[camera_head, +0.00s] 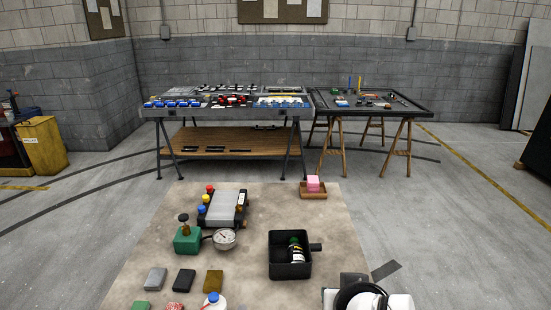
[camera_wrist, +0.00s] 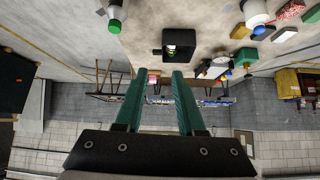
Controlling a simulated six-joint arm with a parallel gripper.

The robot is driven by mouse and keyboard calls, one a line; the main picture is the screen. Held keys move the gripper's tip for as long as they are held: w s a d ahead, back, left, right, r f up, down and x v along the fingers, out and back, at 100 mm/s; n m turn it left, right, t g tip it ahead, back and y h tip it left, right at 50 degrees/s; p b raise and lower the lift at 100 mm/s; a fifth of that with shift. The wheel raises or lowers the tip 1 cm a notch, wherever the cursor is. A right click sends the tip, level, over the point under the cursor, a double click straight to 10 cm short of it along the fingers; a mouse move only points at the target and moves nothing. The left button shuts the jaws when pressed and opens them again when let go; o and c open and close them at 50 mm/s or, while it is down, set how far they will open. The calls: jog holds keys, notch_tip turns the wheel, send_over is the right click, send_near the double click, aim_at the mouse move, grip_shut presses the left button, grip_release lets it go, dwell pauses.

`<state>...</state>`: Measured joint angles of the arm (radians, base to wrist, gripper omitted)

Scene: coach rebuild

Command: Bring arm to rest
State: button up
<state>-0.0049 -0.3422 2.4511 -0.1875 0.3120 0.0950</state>
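My gripper (camera_wrist: 158,74) shows in the wrist view with its two green fingers spread apart. No object shows held between them; the floor and walls beyond appear in the gap. The wrist view is upside down, with the work surface at the top and the wall at the bottom. In the head view only a white and black part of my arm (camera_head: 398,301) shows at the bottom edge, right of centre. My gripper is not seen there.
Workbenches (camera_head: 225,140) stand behind. A green-capped bottle (camera_wrist: 116,14) shows in the wrist view.

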jog(key=s+a+r+m+g+y, duration=0.1)
jog(key=s+a+m, duration=0.1)
jog(key=s, duration=0.4)
jog(key=s+a+r+m+g+y, duration=0.1)
jog(key=s+a+r+y, duration=0.1)
jog(key=s, duration=0.4)
jog(key=s+f+m+g, duration=0.1)
jog(key=s+f+g, duration=0.5)
jog(key=s+f, duration=0.1)
jog(key=shift+s+f+m+h, duration=0.3)
jog(key=shift+s+f, duration=0.1)
jog(key=shift+f, duration=0.1)
